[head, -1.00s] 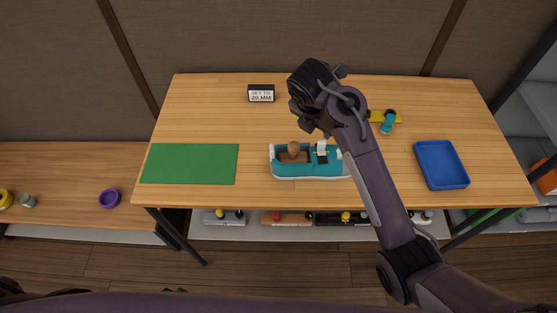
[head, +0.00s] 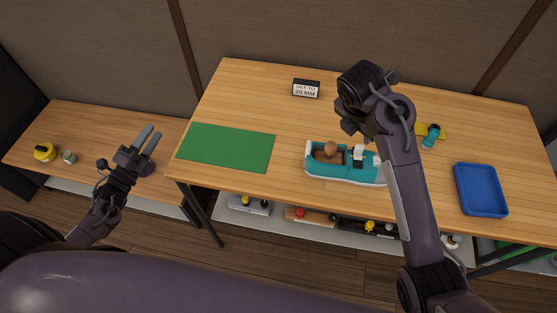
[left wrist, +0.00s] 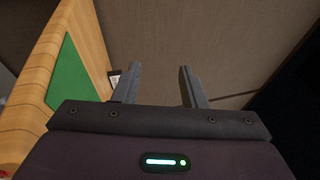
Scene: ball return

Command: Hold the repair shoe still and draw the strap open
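The repair shoe (head: 345,175) is teal with a white sole. It sits on the wooden table, right of the green mat, with a brown rounded form in its opening. A small white piece with a dark part, perhaps the strap (head: 358,155), is on its top. My left gripper (head: 151,137) is open and empty, left of the table and well away from the shoe. Its two fingers (left wrist: 160,85) stand apart in the left wrist view. My right arm reaches over the table beside the shoe's right end. Its gripper fingers are hidden behind the arm, so their state does not show.
The green mat (head: 226,147) lies at the table's left. A sign reading "SET TO 29 MM" (head: 306,88) stands at the back. A blue tray (head: 480,190) and a teal tool on a yellow piece (head: 431,135) are at right. A lower side table (head: 90,125) stands left.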

